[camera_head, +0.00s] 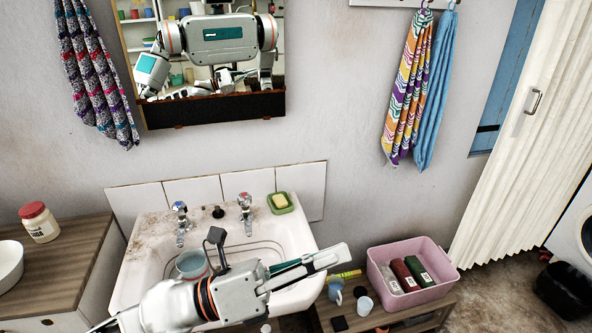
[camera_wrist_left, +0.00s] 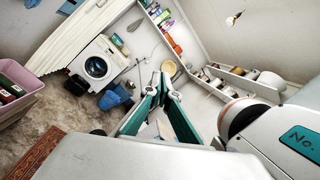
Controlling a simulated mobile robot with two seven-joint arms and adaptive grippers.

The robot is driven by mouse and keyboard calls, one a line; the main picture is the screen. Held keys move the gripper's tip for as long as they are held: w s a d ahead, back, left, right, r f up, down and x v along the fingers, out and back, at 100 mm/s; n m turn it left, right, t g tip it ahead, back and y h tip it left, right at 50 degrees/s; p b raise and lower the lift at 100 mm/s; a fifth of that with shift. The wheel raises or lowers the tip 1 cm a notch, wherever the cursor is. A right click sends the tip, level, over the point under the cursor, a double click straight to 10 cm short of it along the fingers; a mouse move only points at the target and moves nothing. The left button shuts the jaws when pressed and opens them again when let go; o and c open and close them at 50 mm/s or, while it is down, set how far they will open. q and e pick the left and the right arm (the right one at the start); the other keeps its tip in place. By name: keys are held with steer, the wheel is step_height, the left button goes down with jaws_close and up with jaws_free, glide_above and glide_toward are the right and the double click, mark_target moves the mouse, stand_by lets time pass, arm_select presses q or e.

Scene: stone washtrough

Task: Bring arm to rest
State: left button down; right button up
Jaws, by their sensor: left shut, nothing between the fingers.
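My left arm comes in from the bottom left over the stone washtrough's white basin (camera_head: 140,250). My left gripper (camera_head: 335,255) is shut and empty, pointing right above the basin's right edge. In the left wrist view my left gripper (camera_wrist_left: 163,85) shows its two fingers with green pads, and nothing is held between them. My right gripper is not directly in view. A mirror (camera_head: 215,60) on the wall reflects my body and arms.
A cup (camera_head: 192,264) is in the basin, partly behind my arm. Taps (camera_head: 245,205) and a soap dish (camera_head: 280,203) line its back. A pink crate (camera_head: 440,268) with bottles and a blue mug (camera_head: 335,289) stand on the low bench to the right. A jar (camera_head: 38,222) stands left.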

arm_select(q)
steer(key=w+a+r+n+t+y, duration=0.3)
steer(key=w+a+n+t+y, duration=0.55)
steer(key=n+t, duration=0.7)
steer(key=w+a+f+n+g+y, duration=0.1)
steer(key=a+f+n+g+y, duration=0.1)
steer(key=a+f+n+y, duration=0.65)
steer(key=w+a+f+n+g+y, duration=0.15)
steer(key=a+f+n+y, duration=0.35)
steer(key=a, duration=0.7)
steer(key=s+a+f+n+g+y, duration=0.1)
steer(key=s+a+f+n+g, duration=0.4)
steer(key=s+f, duration=0.35)
steer(key=s+a+f+n+g+y, duration=0.2)
steer(key=s+a+f+g, duration=0.3)
steer(key=s+a+f, duration=0.4)
steer(key=w+d+f+n+t+h, duration=0.1)
steer(key=d+f+n+t+h, duration=0.2)
steer(key=d+f+h, duration=0.4)
steer(key=d+f, duration=0.8)
steer(key=f, duration=0.2)
steer(key=shift+d+f, duration=0.25)
steer(key=shift+f, duration=0.1)
